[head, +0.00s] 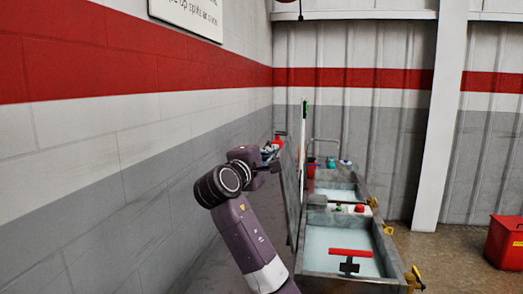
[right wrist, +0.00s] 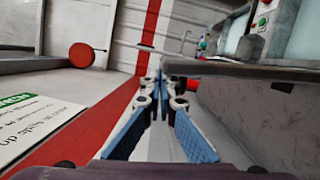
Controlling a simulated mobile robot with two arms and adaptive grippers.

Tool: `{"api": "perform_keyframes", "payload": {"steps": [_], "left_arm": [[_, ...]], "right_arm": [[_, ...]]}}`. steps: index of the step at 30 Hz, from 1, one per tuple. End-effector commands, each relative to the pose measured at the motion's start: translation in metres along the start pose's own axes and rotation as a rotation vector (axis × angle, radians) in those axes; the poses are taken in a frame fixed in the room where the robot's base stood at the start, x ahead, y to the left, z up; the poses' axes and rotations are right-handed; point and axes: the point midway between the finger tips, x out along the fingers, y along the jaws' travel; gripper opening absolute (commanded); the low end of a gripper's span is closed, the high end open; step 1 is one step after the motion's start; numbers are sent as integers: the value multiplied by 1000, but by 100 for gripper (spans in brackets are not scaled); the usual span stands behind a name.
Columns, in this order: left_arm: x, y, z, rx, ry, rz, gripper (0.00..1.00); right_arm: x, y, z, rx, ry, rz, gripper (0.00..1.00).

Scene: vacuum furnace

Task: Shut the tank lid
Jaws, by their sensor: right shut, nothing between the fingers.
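The tank lid (head: 291,190) is a grey panel standing raised, nearly edge-on, along the left side of the near tank (head: 312,283). The near tank is open and its pale liquid shows in the head view. My right gripper (head: 276,166) is on the wall side of the lid, close to its upper part; I cannot tell whether it touches. In the right wrist view my right gripper (right wrist: 160,88) is shut with nothing between its blue-padded fingers. A grey panel (right wrist: 240,105), probably the lid, fills the right of that view. My left gripper is not in view.
A second tank (head: 350,184) stands behind. A red-handled black tool (head: 350,262) is in the near tank. A white pole (head: 303,150) stands by the lid. The striped wall (head: 90,140) is close on the left. A red bin (head: 504,243) is at the right.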

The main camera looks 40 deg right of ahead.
Motion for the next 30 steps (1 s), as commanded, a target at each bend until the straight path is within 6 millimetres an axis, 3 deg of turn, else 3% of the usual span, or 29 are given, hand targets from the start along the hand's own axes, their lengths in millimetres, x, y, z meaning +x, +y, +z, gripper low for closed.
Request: {"api": "perform_keyframes", "payload": {"steps": [11, 21, 30], "left_arm": [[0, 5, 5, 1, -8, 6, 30], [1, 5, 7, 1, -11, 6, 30], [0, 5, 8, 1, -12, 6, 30]], "right_arm": [[0, -1, 2, 1, 1, -1, 0], [10, 0, 39, 132, 1, -33, 0], [10, 1, 40, 133, 1, -34, 0]]}}
